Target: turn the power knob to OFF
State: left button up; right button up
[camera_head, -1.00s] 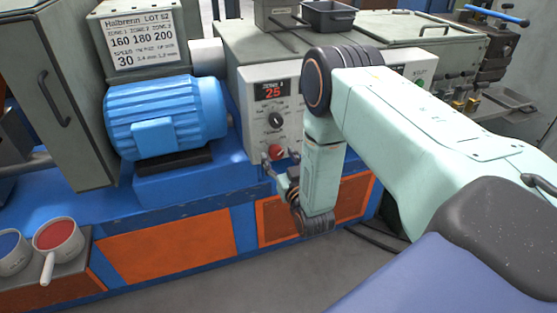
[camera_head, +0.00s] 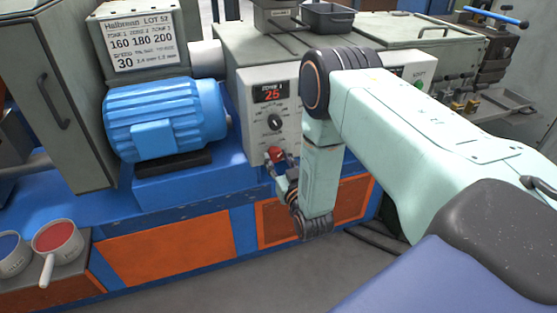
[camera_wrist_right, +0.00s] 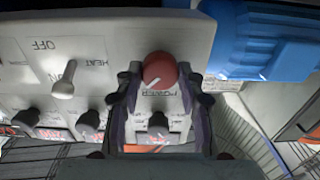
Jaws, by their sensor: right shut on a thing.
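The red power knob (camera_head: 273,153) is on the lower front of the grey control panel in the head view. In the right wrist view the round red knob (camera_wrist_right: 160,68) sits between my two fingers, with a slanted white line on it and an inverted POWER label beside it. My right gripper (camera_head: 279,158) is shut on the knob, and its fingers (camera_wrist_right: 159,74) lie on either side of it. An OFF label (camera_wrist_right: 44,45) shows near a white lever (camera_wrist_right: 63,88) in the wrist view. My left gripper is not in view.
The control panel (camera_head: 259,139) has a red number display (camera_head: 271,92) and a black dial (camera_head: 274,121) above the knob. A blue motor (camera_head: 165,117) stands to the left. Two pots, one red inside (camera_head: 55,236), one blue (camera_head: 9,245), are at lower left. Grey floor is free in front.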

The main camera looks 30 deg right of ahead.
jog(key=n+p, duration=0.2)
jog(key=n, duration=0.2)
jog(key=shift+p, duration=0.35)
jog(key=n+p, duration=0.2)
jog(key=n, duration=0.2)
jog(key=shift+n, duration=0.3)
jog(key=n+p, duration=0.2)
jog(key=n, duration=0.2)
jog(key=shift+n, duration=0.3)
jog(key=n+p, duration=0.1)
jog(key=n, duration=0.3)
jog(key=shift+n, duration=0.3)
jog(key=shift+f+p, duration=0.1)
jog(key=shift+p, duration=0.2)
jog(key=o, duration=1.2)
jog(key=shift+c, duration=0.2)
